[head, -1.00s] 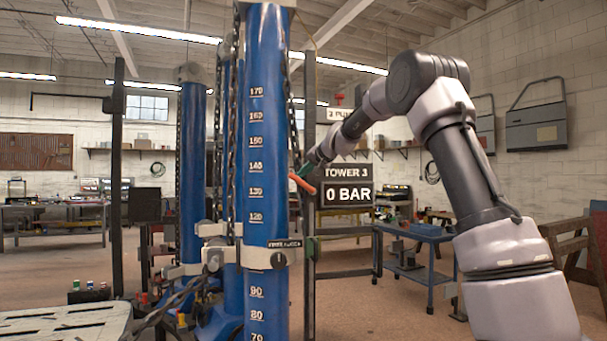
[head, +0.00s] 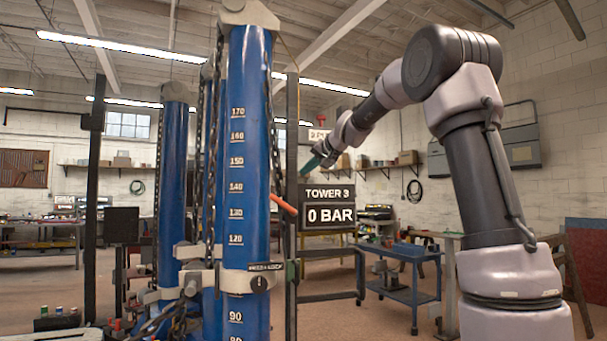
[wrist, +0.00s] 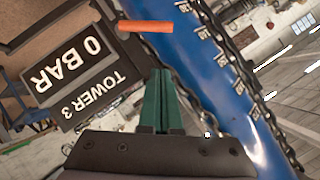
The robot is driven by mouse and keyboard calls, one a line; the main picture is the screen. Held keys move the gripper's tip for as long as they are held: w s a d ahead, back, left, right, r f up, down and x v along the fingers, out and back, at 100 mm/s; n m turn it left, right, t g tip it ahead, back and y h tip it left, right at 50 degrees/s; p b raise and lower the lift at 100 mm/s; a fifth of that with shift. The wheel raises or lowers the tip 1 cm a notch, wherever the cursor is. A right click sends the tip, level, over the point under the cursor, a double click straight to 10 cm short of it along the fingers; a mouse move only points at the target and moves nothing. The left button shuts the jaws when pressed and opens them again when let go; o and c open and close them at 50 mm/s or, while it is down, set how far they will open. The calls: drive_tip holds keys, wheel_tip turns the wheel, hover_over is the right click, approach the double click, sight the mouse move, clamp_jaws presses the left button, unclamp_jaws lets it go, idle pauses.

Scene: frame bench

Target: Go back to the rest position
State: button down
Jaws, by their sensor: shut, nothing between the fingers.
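My gripper (head: 312,164) is in the air to the right of the near blue tower (head: 249,150), in front of the upper edge of the TOWER 3 sign. In the wrist view its green fingers (wrist: 162,98) are together with nothing between them. The orange handle (head: 284,204) on the tower's right side is below and left of the gripper in the head view. In the wrist view the orange handle (wrist: 146,27) lies beyond the fingertips, apart from them.
The TOWER 3 sign reading 0 BAR (head: 328,206) stands right of the tower. Chains (head: 275,120) hang along the tower. A blue cart (head: 402,290) stands at the right. A second blue tower (head: 172,190) stands behind at the left. Open floor lies between cart and towers.

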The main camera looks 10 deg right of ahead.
idle(0.3)
drive_tip(key=s+d+f+g+h, duration=0.1)
drive_tip(key=s+f, duration=0.5)
drive_tip(key=s, duration=0.8)
drive_tip(key=s+d+f+g+h, duration=0.1)
drive_tip(key=s+d+f, duration=0.3)
drive_tip(key=s, duration=1)
drive_tip(key=s+d+f+m+g+h, duration=0.1)
drive_tip(key=s+d+f+g+h, duration=0.1)
drive_tip(key=s+f, duration=0.7)
drive_tip(key=s, duration=0.4)
drive_tip(key=shift+s+d, duration=0.3)
drive_tip(key=shift+s, duration=0.1)
drive_tip(key=shift+r, duration=0.1)
